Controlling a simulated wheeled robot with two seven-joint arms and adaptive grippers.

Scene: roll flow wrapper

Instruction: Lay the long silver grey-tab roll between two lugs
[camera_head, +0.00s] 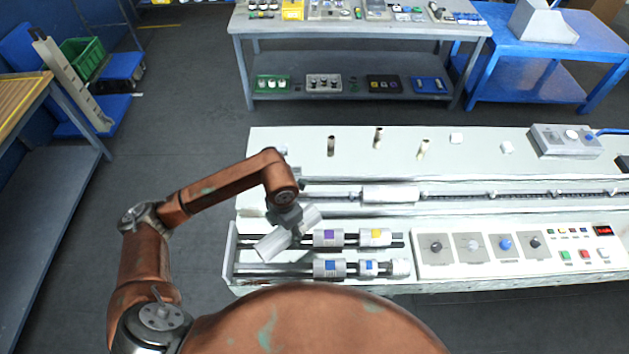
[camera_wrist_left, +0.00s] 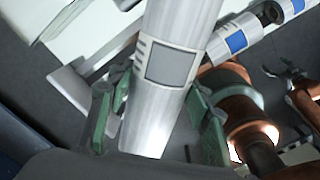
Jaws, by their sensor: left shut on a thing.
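My left gripper (camera_head: 287,222) is shut on the long silver roll (camera_head: 273,245) and holds it tilted above the left end of the rod racks. In the left wrist view the roll runs between the green-padded fingers (camera_wrist_left: 155,120) and its grey tab (camera_wrist_left: 172,65) faces the camera. The chain channel lies behind the gripper, with small lugs such as one lug (camera_head: 491,194) spaced along it. A pale block-like piece (camera_head: 390,194) lies in the channel to the right of the gripper. My right gripper is not in view.
Purple- and yellow-tab rolls (camera_head: 328,238) lie on the back rods, and blue-tab rolls (camera_head: 329,268) on the front rods. A control panel (camera_head: 520,249) with knobs stands at right. Upright posts (camera_head: 378,138) stand on the white deck behind the channel.

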